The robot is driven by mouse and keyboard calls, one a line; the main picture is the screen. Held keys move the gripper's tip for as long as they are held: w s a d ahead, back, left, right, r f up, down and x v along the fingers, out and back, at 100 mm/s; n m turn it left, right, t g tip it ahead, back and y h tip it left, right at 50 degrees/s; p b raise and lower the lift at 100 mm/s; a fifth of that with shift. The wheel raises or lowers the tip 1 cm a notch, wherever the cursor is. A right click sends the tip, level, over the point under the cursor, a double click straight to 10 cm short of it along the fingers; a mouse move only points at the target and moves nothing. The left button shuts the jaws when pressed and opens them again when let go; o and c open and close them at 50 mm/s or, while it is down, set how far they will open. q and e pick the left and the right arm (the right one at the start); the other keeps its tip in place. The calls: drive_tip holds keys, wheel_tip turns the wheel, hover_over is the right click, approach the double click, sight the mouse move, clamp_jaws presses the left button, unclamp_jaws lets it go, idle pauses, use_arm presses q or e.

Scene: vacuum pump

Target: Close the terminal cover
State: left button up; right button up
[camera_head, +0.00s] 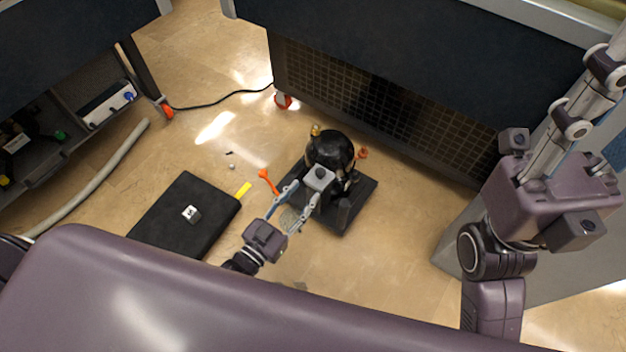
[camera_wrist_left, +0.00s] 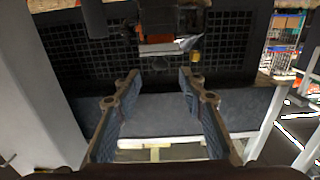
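The black vacuum pump (camera_head: 330,150) stands on a dark base plate (camera_head: 365,192) on the floor in the head view. A small grey box (camera_head: 320,178), apparently the terminal box, sits on its near side. I cannot clearly tell how its cover is set. My left gripper (camera_head: 307,190) is open, its two fingers spread and pointing at this box. In the left wrist view the open fingers (camera_wrist_left: 160,76) have nothing between them; a dark box-like part with a pale lower edge (camera_wrist_left: 165,48) shows just above the tips. My right gripper (camera_head: 590,95) is raised at the right; its fingertips are unclear.
A black case (camera_head: 183,215) lies on the floor left of the pump. An orange fitting (camera_head: 266,177) stands close to my left gripper. A dark cabinet with a mesh front (camera_head: 400,110) stands behind the pump. A cable (camera_head: 215,103) and a grey hose (camera_head: 105,180) lie at the left.

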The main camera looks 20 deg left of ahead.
use_arm(q)
drive_tip(key=shift+v, duration=1.6)
